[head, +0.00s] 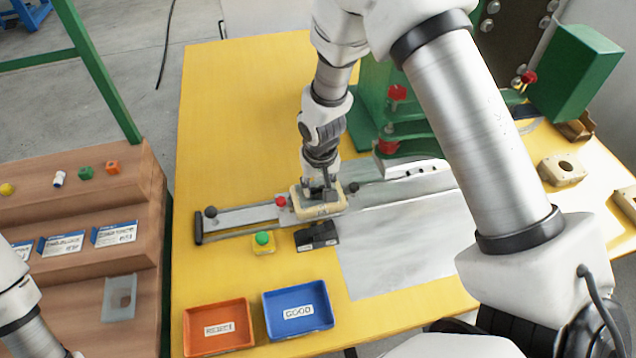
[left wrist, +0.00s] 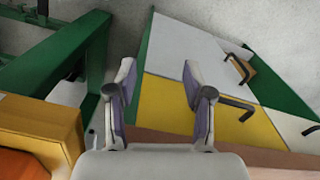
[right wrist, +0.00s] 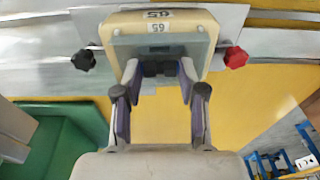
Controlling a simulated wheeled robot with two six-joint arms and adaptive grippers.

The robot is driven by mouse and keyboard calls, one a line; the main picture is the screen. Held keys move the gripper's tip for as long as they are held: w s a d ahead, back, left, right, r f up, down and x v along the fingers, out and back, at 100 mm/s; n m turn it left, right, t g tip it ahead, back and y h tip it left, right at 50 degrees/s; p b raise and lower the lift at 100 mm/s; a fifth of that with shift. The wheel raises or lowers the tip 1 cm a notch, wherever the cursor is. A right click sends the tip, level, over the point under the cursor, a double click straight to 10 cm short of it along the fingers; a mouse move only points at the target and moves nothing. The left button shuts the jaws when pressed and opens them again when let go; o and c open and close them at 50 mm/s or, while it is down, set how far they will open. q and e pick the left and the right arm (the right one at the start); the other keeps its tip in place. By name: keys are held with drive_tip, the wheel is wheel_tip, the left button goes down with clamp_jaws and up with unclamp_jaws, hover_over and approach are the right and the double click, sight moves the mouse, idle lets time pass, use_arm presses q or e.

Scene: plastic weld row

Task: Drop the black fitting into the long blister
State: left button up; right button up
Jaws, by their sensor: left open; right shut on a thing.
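My right gripper (head: 320,192) is over the cream nest block (head: 334,207) on the slide. In the right wrist view its fingers (right wrist: 158,78) are shut on a dark piece (right wrist: 157,67), seemingly the black fitting, at the block's grey recess. Its lower part is hidden, so I cannot tell whether it is seated or lifted. A translucent grey pack with a square cavity (head: 119,299) lies on the brown shelf; I cannot tell if it is the long blister. My left gripper (left wrist: 158,80) is open and empty, and outside the head view.
A green button box (head: 263,242) and a black block (head: 317,236) lie before the slide. The green press (head: 372,100) stands behind. The back left of the yellow table is clear.

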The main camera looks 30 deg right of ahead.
drive_tip(key=shift+f, duration=0.15)
drive_tip(key=o, duration=0.9)
drive_tip(key=shift+c, duration=0.2)
drive_tip(key=c, duration=0.4)
drive_tip(key=shift+c, duration=0.2)
wheel_tip(320, 180, up, 7)
drive_tip(key=p, duration=0.6)
